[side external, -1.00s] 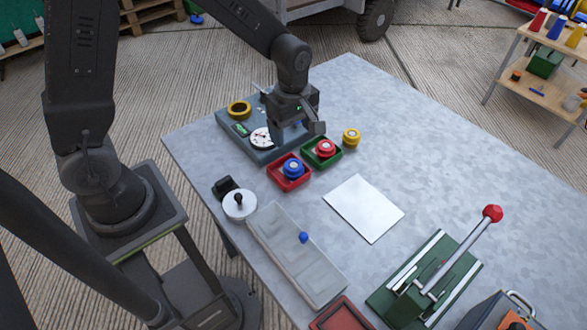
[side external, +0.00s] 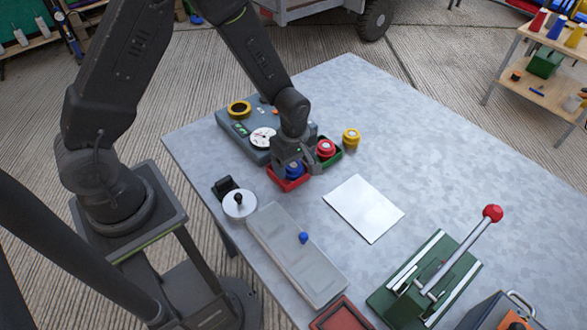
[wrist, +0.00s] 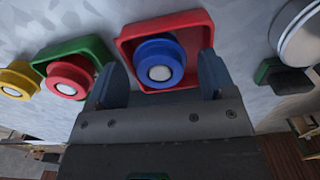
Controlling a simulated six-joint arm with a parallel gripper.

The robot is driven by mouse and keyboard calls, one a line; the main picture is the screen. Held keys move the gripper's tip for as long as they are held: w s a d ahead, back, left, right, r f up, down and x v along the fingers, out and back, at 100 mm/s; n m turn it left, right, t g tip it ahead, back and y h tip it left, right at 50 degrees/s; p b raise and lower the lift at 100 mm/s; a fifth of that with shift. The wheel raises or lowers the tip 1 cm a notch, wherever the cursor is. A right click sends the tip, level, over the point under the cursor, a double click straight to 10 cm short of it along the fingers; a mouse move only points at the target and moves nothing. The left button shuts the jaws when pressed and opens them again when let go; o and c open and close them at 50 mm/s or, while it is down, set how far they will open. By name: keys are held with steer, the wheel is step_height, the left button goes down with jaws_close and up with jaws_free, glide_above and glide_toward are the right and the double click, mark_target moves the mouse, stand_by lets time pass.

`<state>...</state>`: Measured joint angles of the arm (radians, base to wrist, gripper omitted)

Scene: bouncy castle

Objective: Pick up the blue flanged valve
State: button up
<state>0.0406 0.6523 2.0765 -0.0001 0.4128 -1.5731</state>
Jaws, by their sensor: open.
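The blue flanged valve (side external: 294,170) sits in a red tray (side external: 289,185) near the table's back left part. In the wrist view the blue valve (wrist: 159,64) shows its round flange and pale centre, inside the red tray (wrist: 130,32). My gripper (side external: 296,166) is low over the red tray, and the wrist view shows its two fingers (wrist: 163,77) apart, one on each side of the valve. I cannot tell whether the fingers touch the valve. The gripper partly hides the valve in the side view.
A red valve (side external: 325,148) in a green tray (side external: 338,154) stands right beside the red tray, with a yellow valve (side external: 351,137) beyond. A grey panel with dials (side external: 245,137) lies behind.

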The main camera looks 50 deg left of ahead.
mark_target(294, 165)
steer(key=shift+c, duration=0.3)
steer(key=c, duration=1)
steer(key=shift+o, duration=0.2)
steer(key=shift+r, duration=0.2)
step_height(294, 165, up, 4)
steer(key=shift+r, duration=0.1)
steer(key=s+a+r, duration=0.4)
steer(key=a+r, duration=0.6)
steer(key=a, duration=0.1)
steer(key=shift+s+r, duration=0.15)
steer(key=shift+r, duration=0.1)
